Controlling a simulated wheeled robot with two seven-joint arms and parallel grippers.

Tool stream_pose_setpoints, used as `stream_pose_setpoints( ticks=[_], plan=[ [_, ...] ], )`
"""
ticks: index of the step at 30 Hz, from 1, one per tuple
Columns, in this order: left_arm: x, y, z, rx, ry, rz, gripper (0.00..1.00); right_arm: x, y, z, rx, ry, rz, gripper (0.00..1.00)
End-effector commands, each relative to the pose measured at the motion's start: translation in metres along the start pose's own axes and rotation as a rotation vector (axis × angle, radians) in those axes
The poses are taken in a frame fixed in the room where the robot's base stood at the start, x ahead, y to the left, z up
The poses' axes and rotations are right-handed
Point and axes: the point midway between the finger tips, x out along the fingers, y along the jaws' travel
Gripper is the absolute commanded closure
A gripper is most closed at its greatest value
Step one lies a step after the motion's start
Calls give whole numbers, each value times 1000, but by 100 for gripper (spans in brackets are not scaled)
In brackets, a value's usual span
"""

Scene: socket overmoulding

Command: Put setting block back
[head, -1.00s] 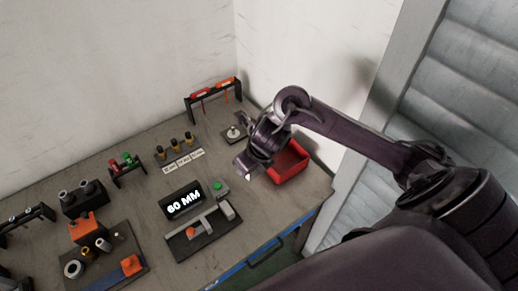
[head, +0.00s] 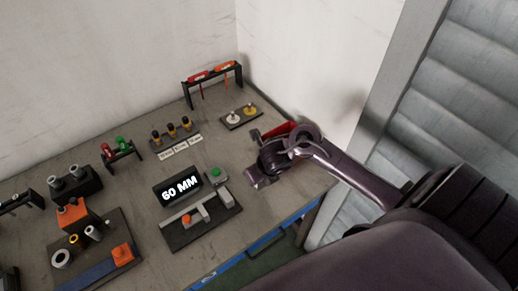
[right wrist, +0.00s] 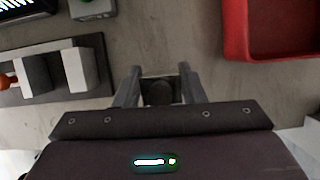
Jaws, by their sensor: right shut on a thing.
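My right gripper (head: 258,183) is over the right part of the bench, between the measuring fixture and the red bin. In the right wrist view the right gripper (right wrist: 158,88) is shut on a small dark piece (right wrist: 158,93) with a rounded face, which I take to be the setting block. Most of it is hidden between the fingers. A dark plate (head: 229,125) behind the gripper carries a white knobbed piece (head: 233,115) and a gold knobbed piece (head: 250,109). My left gripper is not in view.
The fixture (head: 205,229) with grey blocks and an orange knob lies left of the gripper, below the "60 MM" display (head: 179,189) and green button (head: 215,173). The red bin (right wrist: 236,50) is close on the right. A labelled rack (head: 178,146) holds three black-and-brass pieces.

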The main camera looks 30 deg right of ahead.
Motion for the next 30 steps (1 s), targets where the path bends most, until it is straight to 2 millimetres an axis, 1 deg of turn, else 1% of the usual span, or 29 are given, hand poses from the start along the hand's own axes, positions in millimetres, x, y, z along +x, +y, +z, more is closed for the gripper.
stream_pose_setpoints(
  ticks=[6, 9, 17, 21, 22, 27, 30],
  plan=[
    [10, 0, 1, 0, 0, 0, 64, 30, 0, -13, 1, 3, 0, 100],
    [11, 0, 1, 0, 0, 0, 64, 38, 0, -16, 0, 0, 0, 100],
    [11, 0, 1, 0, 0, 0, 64, 39, 0, -16, -2, -2, 0, 100],
    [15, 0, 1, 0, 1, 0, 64, 43, 0, -17, -2, -2, 0, 100],
    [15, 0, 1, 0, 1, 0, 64, 43, 0, -18, -1, 0, 0, 62],
    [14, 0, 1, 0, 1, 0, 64, 42, 0, -18, -1, 0, 0, 42],
    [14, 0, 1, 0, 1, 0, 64, 42, 0, -18, -1, 0, 0, 42]
  ],
)
